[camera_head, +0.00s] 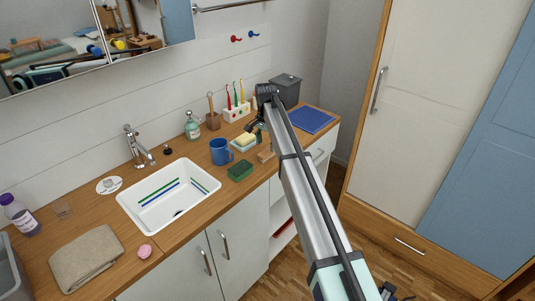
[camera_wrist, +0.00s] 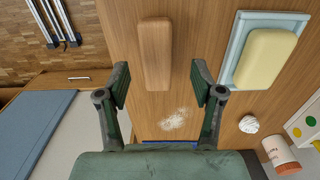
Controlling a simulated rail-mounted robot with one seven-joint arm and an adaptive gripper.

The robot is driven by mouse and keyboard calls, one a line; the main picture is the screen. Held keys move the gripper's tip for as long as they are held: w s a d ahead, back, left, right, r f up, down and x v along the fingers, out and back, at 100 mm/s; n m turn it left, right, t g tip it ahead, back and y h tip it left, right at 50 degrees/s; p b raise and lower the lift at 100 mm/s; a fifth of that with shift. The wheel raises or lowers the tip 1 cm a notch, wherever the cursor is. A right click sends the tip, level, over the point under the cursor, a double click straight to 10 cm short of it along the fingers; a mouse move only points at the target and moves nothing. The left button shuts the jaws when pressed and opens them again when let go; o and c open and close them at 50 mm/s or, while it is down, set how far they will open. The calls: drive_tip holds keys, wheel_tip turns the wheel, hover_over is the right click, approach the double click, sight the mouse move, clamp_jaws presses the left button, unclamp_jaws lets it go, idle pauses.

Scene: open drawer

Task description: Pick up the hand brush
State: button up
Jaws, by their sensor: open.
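The hand brush (camera_wrist: 155,52) appears as an oblong wooden block lying on the wooden counter, seen from above in the wrist view. Any bristles are hidden beneath it. In the head view the brush (camera_head: 265,153) lies near the counter's front edge, partly behind my arm. My gripper (camera_wrist: 160,84) is open and empty, its two dark green fingers spread wide. The brush lies ahead of the fingertips, roughly in line with the gap between them. In the head view my gripper (camera_head: 256,127) is mostly hidden by my arm, above the counter.
A yellow sponge (camera_wrist: 265,58) sits in a pale blue dish (camera_wrist: 233,50) right of the brush. A white crumpled ball (camera_wrist: 249,124) and white powder (camera_wrist: 175,118) lie nearby. A blue mug (camera_head: 220,152) and green sponge (camera_head: 240,171) stand near the sink (camera_head: 130,203).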

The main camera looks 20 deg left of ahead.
sight(268, 150)
drive_tip(key=shift+w+d+f+p, duration=0.1)
drive_tip(key=shift+f+p, duration=0.15)
drive_tip(key=shift+f, duration=0.5)
drive_tip(key=shift+s+d+f+p, duration=0.1)
drive_tip(key=shift+f+p, duration=0.15)
drive_tip(key=shift+f, duration=0.5)
drive_tip(key=shift+w+d+f+p, duration=0.1)
drive_tip(key=shift+f+p, duration=0.15)
drive_tip(key=shift+f, duration=0.5)
drive_tip(key=c, duration=1.2)
drive_tip(key=shift+c, duration=0.2)
drive_tip(key=shift+r, duration=0.1)
wheel_tip(268, 150, up, 20)
drive_tip(key=b, duration=0.4)
drive_tip(key=o, duration=0.4)
drive_tip(key=shift+c, duration=1.3)
